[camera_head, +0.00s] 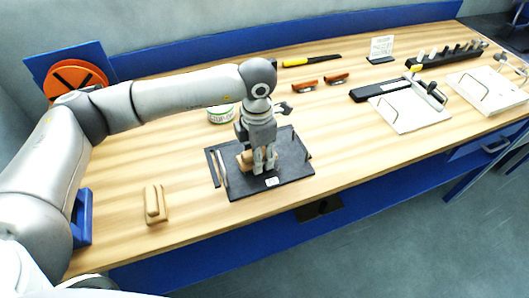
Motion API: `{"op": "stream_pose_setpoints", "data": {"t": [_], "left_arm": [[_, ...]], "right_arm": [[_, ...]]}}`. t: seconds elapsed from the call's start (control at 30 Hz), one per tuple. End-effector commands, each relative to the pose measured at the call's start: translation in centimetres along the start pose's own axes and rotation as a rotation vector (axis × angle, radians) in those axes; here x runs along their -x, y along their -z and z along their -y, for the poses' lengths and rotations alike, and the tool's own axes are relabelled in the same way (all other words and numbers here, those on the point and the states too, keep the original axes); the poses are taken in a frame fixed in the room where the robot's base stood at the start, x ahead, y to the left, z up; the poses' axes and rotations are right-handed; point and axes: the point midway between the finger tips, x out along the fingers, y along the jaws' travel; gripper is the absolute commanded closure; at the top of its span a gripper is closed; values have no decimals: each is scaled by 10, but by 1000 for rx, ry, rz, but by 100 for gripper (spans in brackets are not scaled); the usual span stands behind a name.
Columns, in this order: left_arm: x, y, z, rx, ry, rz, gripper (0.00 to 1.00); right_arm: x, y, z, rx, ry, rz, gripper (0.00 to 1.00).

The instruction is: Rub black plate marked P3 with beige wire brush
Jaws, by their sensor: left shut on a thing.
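The black plate (297,164) lies on the wooden workbench, with a small white label near its front edge that is too small to read. My left gripper (265,167) points down over the plate's left-middle part. It is shut on a beige brush (245,160), which shows partly to the left of the fingers. The brush is low over the plate; the fingers hide much of it, and I cannot tell if its bristles touch. My right gripper is not in view.
A second beige block-like piece (154,205) lies at the bench's front left. A white-and-green tin (221,114) stands behind the plate. Two reddish-brown tools (304,86) lie farther back. White boards (409,108) are at right. Bench around the plate's right is clear.

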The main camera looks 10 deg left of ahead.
Motion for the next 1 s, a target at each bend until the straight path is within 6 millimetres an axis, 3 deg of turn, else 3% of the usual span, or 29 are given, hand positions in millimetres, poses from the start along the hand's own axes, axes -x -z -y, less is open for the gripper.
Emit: {"op": "stream_pose_setpoints", "data": {"t": [0.37, 0.83, 1.0], "left_arm": [[-1, 30, -2, 2, 1, -6, 95], [1, 27, -22, 1, 1, 0, 95], [-1, 15, -21, -1, 0, 1, 95]], "right_arm": [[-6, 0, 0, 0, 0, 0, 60], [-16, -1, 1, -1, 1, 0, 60], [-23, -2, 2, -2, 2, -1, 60]]}}
